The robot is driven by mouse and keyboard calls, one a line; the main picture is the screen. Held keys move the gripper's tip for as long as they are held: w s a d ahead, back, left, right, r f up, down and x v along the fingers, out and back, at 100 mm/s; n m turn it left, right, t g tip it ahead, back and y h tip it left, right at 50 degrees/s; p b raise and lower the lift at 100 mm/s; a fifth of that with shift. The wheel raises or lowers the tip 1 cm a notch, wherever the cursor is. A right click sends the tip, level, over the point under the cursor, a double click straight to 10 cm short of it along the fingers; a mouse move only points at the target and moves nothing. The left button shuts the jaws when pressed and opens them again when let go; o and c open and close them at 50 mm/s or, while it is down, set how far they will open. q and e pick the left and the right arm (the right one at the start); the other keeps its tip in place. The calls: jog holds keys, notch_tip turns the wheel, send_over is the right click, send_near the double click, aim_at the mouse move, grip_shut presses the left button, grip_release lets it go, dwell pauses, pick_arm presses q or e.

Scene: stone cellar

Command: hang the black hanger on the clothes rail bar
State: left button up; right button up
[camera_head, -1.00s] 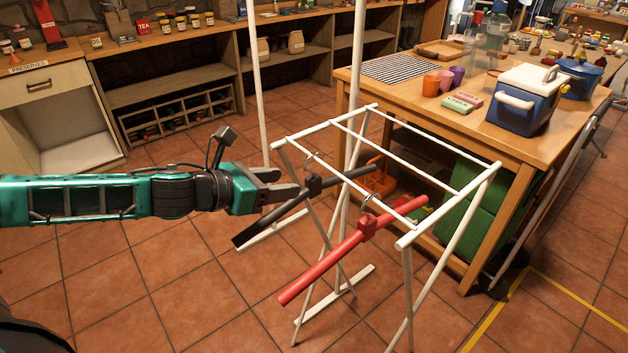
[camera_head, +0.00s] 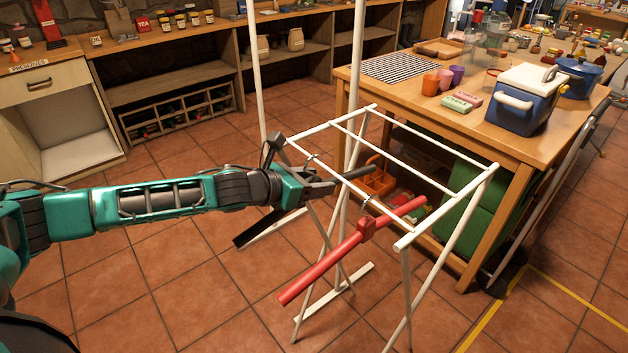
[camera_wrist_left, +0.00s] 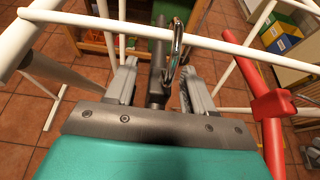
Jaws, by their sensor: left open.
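The black hanger (camera_head: 258,228) hangs from the near bar of a white rack; its metal hook (camera_wrist_left: 176,48) loops over that bar in the left wrist view. My left gripper (camera_head: 326,186) is open at the hanger's middle. In the left wrist view, the hanger's black body (camera_wrist_left: 157,70) stands between the two parted fingers (camera_wrist_left: 160,88); I cannot tell if either touches it. In the head view the gripper hides the hanger's middle. Two tall white poles (camera_head: 357,60) rise behind the rack, likely the clothes rail; no top bar shows. My right gripper is not in view.
A red hanger (camera_head: 325,270) hangs on the same white rack (camera_head: 455,215), close to the right of the black one. A wooden table (camera_head: 420,110) with a blue cooler (camera_head: 525,100) stands behind at right. The tiled floor at front left is clear.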

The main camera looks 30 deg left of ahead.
aim_at(311, 180)
pick_arm(q)
jog(key=shift+c, duration=0.2)
grip_shut()
dwell(0.3)
jog(key=shift+r, duration=0.2)
jog(key=shift+s+a+r+p, duration=0.1)
jog(key=shift+s+r+p, duration=0.1)
jog(key=shift+r+p, duration=0.75)
jog(key=shift+f, duration=0.1)
jog(key=shift+s+a+f, duration=0.1)
jog(key=shift+s, duration=0.05)
jog(key=shift+s+a, duration=0.25)
jog(key=shift+s, duration=0.3)
jog(key=shift+s+a, duration=0.2)
jog(key=shift+s, duration=0.35)
jog(key=shift+s+a+b, duration=0.2)
jog(key=shift+s+b, duration=0.1)
jog(key=shift+s, duration=0.25)
jog(key=shift+s+a+b, duration=0.2)
jog(key=shift+s+b, duration=0.05)
jog(key=shift+s, duration=0.25)
